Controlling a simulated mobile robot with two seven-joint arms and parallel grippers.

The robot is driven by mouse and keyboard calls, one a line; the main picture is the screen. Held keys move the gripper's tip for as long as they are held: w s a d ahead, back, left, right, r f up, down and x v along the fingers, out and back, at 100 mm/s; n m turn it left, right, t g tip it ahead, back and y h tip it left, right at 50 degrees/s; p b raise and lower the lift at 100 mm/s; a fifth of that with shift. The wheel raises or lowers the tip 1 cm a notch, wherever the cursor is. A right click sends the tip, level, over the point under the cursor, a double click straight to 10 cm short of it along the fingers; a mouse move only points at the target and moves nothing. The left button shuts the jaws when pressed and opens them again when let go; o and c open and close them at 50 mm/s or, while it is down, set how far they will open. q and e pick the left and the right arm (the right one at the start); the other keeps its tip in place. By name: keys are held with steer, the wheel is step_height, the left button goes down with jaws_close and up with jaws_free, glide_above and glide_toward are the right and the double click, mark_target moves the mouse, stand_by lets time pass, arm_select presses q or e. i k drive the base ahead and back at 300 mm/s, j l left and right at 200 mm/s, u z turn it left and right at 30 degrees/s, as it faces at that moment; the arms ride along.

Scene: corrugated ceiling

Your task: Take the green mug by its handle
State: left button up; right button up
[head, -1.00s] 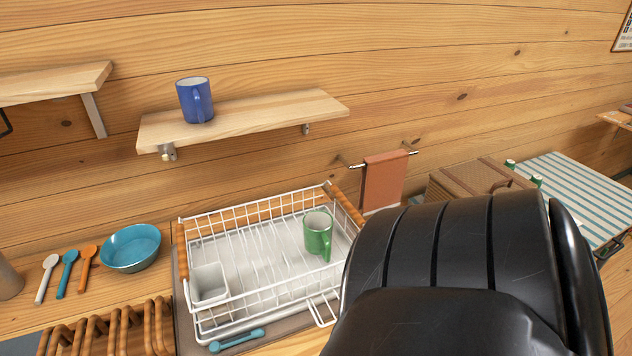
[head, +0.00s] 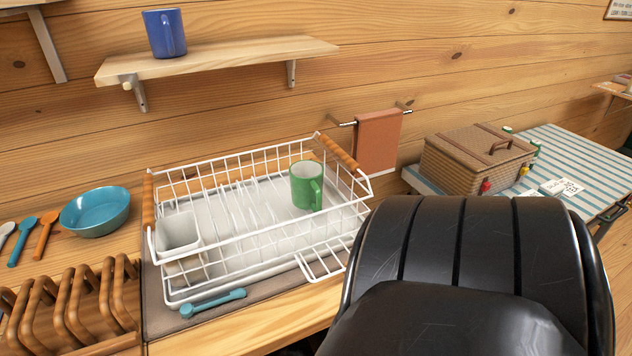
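The green mug (head: 303,186) stands upright inside the white wire dish rack (head: 262,248), near its right end. Its handle is on the mug's right front side, facing me. A black padded part, apparently of my own arm, fills the lower right of the head view. Neither gripper shows, and no finger is seen near the mug.
A blue mug (head: 165,33) stands on the wall shelf (head: 230,58). A teal bowl (head: 96,211), several spoons and a wooden rack (head: 75,310) are at left. A brown towel (head: 377,141) hangs behind. A wicker basket (head: 470,160) sits on a striped cloth (head: 577,158) at right.

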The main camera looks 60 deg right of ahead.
mark_target(310, 191)
steer(key=z, duration=1.45)
